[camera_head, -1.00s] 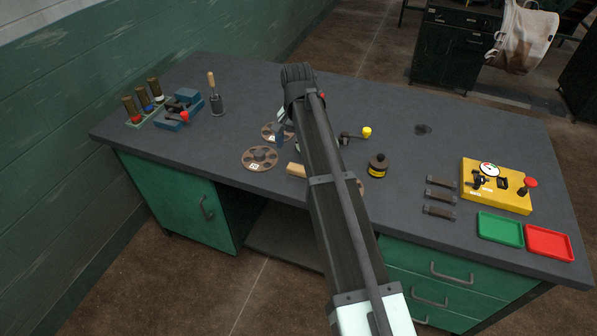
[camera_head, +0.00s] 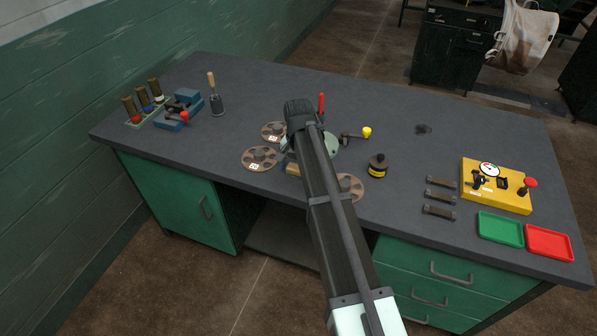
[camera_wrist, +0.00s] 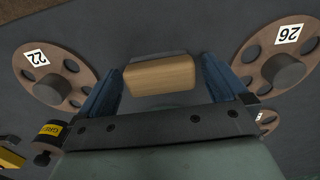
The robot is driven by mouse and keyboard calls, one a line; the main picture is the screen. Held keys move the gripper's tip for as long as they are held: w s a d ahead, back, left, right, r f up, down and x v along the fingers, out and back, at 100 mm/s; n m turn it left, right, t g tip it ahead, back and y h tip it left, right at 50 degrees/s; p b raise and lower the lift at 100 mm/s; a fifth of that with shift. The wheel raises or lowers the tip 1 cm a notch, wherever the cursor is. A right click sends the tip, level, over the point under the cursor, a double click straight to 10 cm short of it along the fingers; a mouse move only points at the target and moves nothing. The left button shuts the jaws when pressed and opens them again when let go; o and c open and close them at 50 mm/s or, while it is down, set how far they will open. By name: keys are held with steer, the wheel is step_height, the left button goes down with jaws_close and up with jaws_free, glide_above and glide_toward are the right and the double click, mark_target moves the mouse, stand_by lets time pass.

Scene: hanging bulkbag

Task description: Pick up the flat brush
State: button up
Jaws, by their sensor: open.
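A small wooden block with a grey edge, which looks like the flat brush (camera_wrist: 160,76), lies between my finger tips in the wrist view. In the head view only a bit of it (camera_head: 292,169) shows beside my arm on the grey bench. My gripper (camera_wrist: 161,66) is open, with one blue finger on each side of the block. I see no clear contact between fingers and block. In the head view my arm hides the fingers and most of the block.
Brown reels lie around the block, labelled 22 (camera_wrist: 50,72) and 26 (camera_wrist: 282,70) in the wrist view. A wooden-handled tool stands in a dark pot (camera_head: 217,105). The bench's right rear is mostly clear.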

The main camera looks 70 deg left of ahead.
steer(key=shift+c, duration=0.4)
steer(key=c, duration=0.9)
steer(key=shift+o, duration=0.2)
step_height(320, 180, up, 10)
steer(key=shift+f, duration=0.1)
